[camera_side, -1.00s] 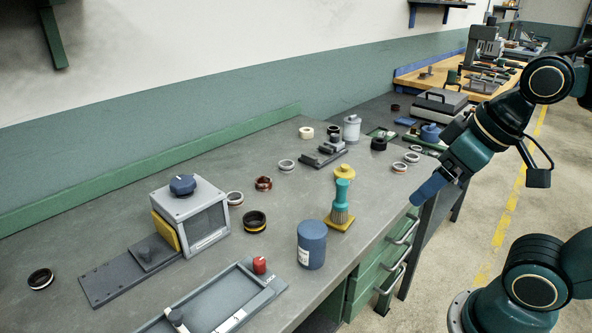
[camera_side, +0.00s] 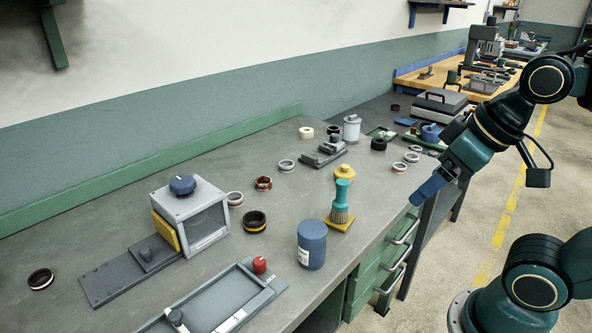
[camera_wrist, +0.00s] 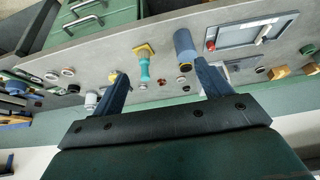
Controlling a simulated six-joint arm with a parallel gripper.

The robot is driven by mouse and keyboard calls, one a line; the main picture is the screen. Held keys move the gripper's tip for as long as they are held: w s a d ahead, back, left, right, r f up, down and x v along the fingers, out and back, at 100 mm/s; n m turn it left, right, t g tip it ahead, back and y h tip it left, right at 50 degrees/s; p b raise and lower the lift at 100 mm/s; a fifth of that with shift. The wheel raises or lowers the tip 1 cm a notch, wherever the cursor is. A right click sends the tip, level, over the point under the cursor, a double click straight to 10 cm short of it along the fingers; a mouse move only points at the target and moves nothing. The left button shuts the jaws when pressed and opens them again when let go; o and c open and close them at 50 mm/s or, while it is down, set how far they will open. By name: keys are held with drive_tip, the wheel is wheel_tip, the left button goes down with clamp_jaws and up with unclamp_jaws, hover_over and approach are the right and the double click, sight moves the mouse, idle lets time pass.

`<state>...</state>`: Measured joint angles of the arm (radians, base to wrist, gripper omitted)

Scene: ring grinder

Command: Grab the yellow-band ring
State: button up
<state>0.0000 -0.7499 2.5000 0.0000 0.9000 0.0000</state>
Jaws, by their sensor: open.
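The yellow-band ring (camera_side: 255,221), a black ring with a thin yellow-orange band, lies flat on the grey bench in the side view. It sits between the grey box and the blue jar. In the wrist view small rings show between my fingers, but I cannot tell surely which is the yellow-band one. My gripper (camera_wrist: 161,71) is open and empty, its two blue fingers spread wide. In the side view my gripper (camera_side: 432,189) hangs at the bench's front edge, far to the right of the ring and apart from it.
The grey box (camera_side: 205,222) with a blue knob stands left of the ring. The blue jar (camera_side: 311,245) and the teal brush (camera_side: 341,196) stand right of it. A grey tray (camera_side: 205,292) lies in front. A red-brown ring (camera_side: 264,183) and a pale ring (camera_side: 235,198) lie behind.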

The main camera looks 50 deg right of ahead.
drive_tip(key=n+g+y, duration=0.3)
drive_tip(key=n+y, duration=0.1)
drive_tip(key=n, duration=0.6)
hover_over(256, 213)
drive_tip(key=s, duration=0.3)
drive_tip(key=shift+d+f, duration=0.15)
drive_tip(key=shift+f, duration=4.25)
drive_tip(key=shift+d+f, duration=0.1)
drive_tip(key=shift+f, duration=4.25)
drive_tip(key=shift+x, duration=2.65)
